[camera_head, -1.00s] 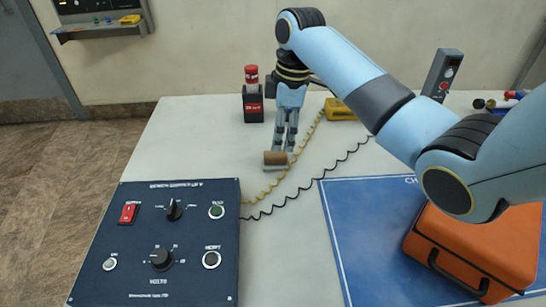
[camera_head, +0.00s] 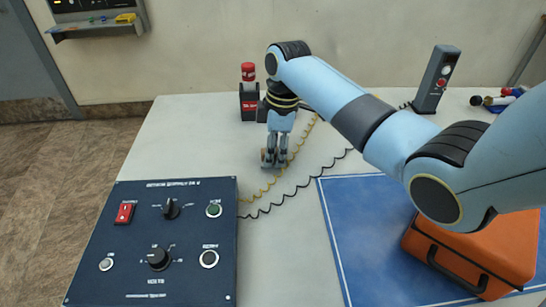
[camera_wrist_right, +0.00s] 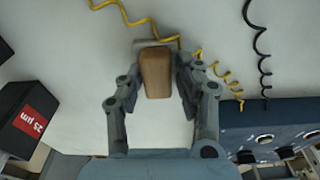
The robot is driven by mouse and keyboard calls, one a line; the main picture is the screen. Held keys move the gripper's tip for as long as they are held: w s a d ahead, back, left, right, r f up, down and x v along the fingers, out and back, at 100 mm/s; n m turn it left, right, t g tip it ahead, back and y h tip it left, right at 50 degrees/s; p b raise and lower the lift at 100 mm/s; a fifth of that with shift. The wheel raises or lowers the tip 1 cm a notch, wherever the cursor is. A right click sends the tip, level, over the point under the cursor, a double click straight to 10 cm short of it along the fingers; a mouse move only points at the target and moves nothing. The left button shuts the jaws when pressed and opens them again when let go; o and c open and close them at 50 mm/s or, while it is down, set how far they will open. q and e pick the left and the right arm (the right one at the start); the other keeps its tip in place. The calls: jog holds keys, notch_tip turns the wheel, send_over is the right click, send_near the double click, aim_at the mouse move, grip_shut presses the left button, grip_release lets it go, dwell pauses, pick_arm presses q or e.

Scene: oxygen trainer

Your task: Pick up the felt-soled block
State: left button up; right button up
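The felt-soled block is a brown wooden block (camera_wrist_right: 156,72) with a grey strip at its far end in the right wrist view. It lies on the white table. My right gripper (camera_wrist_right: 158,76) is open, with one finger on each side of the block. Narrow gaps seem to show between the fingers and the block. In the head view, my right gripper (camera_head: 274,160) points down at the table and its fingers mostly hide the block. My left gripper is not in view.
A blue control panel (camera_head: 188,236) stands front left. Yellow and black coiled cords run close by on the table. A red-capped dark container (camera_head: 249,102) stands behind. An orange case (camera_head: 478,255) sits on a blue mat (camera_head: 350,232) at the right.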

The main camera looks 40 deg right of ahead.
aim_at(276, 151)
grip_shut()
jog(key=shift+r, duration=0.1)
jog(key=shift+r, duration=0.25)
jog(key=r, duration=0.4)
jog(key=shift+d, duration=0.3)
jog(key=s+d+r, duration=0.4)
jog(key=d+r, duration=0.2)
jog(key=d, duration=0.4)
jog(key=shift+d+r, duration=0.15)
jog(key=shift+d, duration=0.05)
jog(key=shift+s, duration=0.1)
